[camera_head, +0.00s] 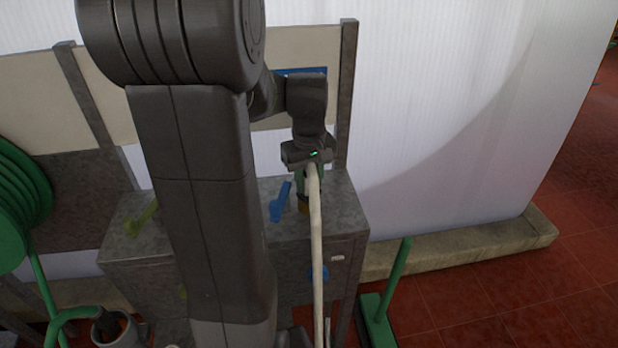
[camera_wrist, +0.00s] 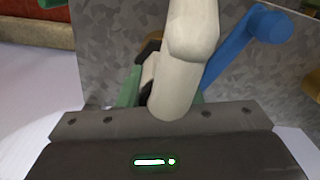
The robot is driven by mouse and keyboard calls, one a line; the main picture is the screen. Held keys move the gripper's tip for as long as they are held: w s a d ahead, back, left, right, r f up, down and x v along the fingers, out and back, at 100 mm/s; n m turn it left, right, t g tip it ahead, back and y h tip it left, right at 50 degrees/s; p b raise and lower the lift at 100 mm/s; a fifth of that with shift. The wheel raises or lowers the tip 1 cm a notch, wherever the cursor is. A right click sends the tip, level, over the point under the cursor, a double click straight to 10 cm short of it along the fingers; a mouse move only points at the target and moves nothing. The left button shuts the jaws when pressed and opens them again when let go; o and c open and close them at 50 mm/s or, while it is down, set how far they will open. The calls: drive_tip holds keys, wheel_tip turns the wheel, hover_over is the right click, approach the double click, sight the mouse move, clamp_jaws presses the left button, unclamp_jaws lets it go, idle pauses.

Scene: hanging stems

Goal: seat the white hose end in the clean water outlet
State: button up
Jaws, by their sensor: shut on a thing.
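My gripper (camera_head: 311,172) is shut on the white hose (camera_head: 317,235), above the right part of the grey metal cabinet. The hose hangs down from the gripper toward the bottom of the head view. In the wrist view the pale hose (camera_wrist: 193,28) rises in front of the jaws. The blue lever also shows in the wrist view (camera_wrist: 243,42). The hose's tip and outlet mouth are hidden, so I cannot tell whether they touch.
The grey cabinet (camera_head: 344,205) carries an olive-green lever (camera_head: 142,219) at left. A green hose reel (camera_head: 15,205) is at far left. A green post on a base (camera_head: 394,280) stands at right on red tiles. A white wall is behind.

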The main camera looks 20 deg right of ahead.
drive_tip(key=shift+f, duration=0.3)
idle(0.4)
drive_tip(key=o, duration=1.1)
drive_tip(key=shift+c, duration=0.2)
wheel_tip(320, 180, up, 14)
drive_tip(key=p, duration=0.1)
wheel_tip(320, 180, down, 14)
drive_tip(key=shift+r+b, duration=0.1)
drive_tip(key=shift+b, duration=0.5)
drive_tip(key=shift+r, duration=0.2)
